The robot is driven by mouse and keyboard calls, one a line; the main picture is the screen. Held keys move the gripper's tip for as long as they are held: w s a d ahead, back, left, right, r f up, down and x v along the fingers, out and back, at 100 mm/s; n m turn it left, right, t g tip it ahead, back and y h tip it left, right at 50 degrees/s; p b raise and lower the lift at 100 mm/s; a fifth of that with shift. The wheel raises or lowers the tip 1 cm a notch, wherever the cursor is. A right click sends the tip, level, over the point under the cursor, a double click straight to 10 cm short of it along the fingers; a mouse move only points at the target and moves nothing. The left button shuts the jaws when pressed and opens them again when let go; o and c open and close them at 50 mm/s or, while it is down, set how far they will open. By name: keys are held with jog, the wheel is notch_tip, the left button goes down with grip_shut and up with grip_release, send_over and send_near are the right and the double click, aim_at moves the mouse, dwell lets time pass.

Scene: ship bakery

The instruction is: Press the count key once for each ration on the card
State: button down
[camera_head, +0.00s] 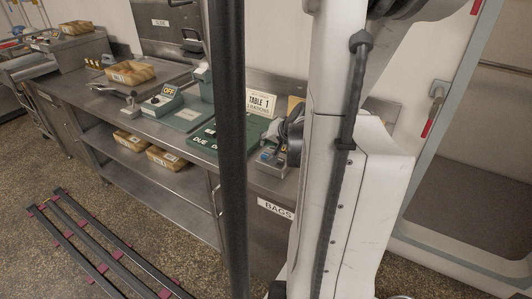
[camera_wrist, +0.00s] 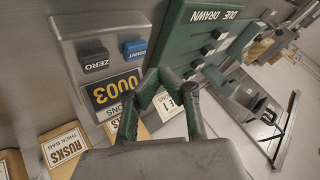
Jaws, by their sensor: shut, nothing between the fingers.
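The grey counter box (camera_wrist: 75,65) shows in the wrist view at upper left, with a blue COUNT key (camera_wrist: 135,49), a dark ZERO key (camera_wrist: 94,61) and a display (camera_wrist: 117,89) reading 0003. My gripper (camera_wrist: 160,76) is shut and empty. Its fingertips are below and right of the COUNT key in the picture and look apart from it. In the head view the card (camera_head: 261,103) stands upright at the back of the bench and reads TABLE 1. The ration number under that is too small to read. In the wrist view my fingers partly hide the card (camera_wrist: 166,104).
A green DUE/DRAWN board (camera_wrist: 212,50) with dark pegs lies beside the counter. RUSKS bags (camera_wrist: 62,148) show at lower left in the wrist view.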

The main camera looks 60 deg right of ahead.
aim_at(266, 155)
jog(key=shift+r+p, duration=1.05)
jog(key=shift+r, duration=0.75)
